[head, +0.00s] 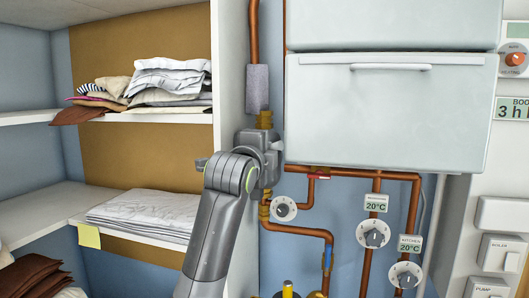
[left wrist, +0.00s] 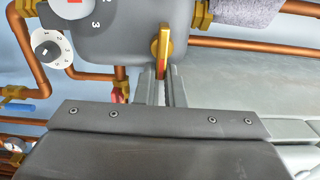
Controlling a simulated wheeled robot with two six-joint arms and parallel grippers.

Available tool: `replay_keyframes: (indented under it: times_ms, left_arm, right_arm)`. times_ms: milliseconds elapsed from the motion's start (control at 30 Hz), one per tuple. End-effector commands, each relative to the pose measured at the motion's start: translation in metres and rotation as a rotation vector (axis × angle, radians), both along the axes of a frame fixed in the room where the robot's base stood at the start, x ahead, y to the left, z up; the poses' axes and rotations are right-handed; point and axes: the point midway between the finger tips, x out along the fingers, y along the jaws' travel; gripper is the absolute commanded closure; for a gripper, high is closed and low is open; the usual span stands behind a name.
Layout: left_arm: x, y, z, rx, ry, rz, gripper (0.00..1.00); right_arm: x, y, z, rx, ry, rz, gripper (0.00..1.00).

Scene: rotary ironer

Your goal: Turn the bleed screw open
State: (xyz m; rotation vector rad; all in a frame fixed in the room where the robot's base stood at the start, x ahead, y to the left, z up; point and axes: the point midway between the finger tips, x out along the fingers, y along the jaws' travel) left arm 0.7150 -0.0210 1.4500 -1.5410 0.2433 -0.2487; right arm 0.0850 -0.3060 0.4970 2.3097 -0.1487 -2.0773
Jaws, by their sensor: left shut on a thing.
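The bleed screw (left wrist: 164,46) is a brass piece with a flat bar and an orange-red mark near its lower end, on the front of a grey pump housing (left wrist: 115,40) in the left wrist view. My left gripper (left wrist: 164,78) has its two fingers closed around the lower end of the bar, which stands nearly upright in that picture. In the head view my left arm covers the front of the pump, so the screw and fingertips are hidden there. My right gripper is not in view.
Copper pipes (head: 367,240) run below and beside the pump. A white dial (head: 284,209) and a red valve handle (head: 318,178) sit close on the right. A white boiler cabinet (head: 390,110) stands right. Shelves with folded linen (head: 150,208) are left.

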Motion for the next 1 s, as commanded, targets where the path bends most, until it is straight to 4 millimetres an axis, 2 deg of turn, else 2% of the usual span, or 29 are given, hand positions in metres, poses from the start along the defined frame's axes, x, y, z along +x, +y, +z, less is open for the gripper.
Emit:
replay_keyframes:
  times_ms: [100, 133, 267, 667, 867, 1000]
  left_arm:
    - [0.0, 0.0, -0.002, 0.002, 0.006, 0.0, 1.0]
    - [0.0, 0.0, -0.003, 0.001, 0.006, 0.0, 0.87]
    - [0.0, 0.0, -0.002, 0.001, 0.005, 0.0, 0.7]
    - [-0.004, 0.001, -0.002, 0.0, 0.002, 0.0, 0.69]
    - [-0.028, 0.008, -0.004, -0.003, -0.002, -0.001, 0.69]
    - [-0.052, 0.016, -0.004, -0.003, -0.003, -0.001, 0.69]
  right_arm:
    - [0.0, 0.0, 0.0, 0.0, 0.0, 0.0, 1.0]
    - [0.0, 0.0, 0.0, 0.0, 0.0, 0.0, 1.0]
    - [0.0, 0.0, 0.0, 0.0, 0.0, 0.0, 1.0]
    - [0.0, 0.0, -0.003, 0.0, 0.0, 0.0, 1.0]
    - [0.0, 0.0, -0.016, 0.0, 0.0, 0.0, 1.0]
    - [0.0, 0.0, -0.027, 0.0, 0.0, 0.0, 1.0]
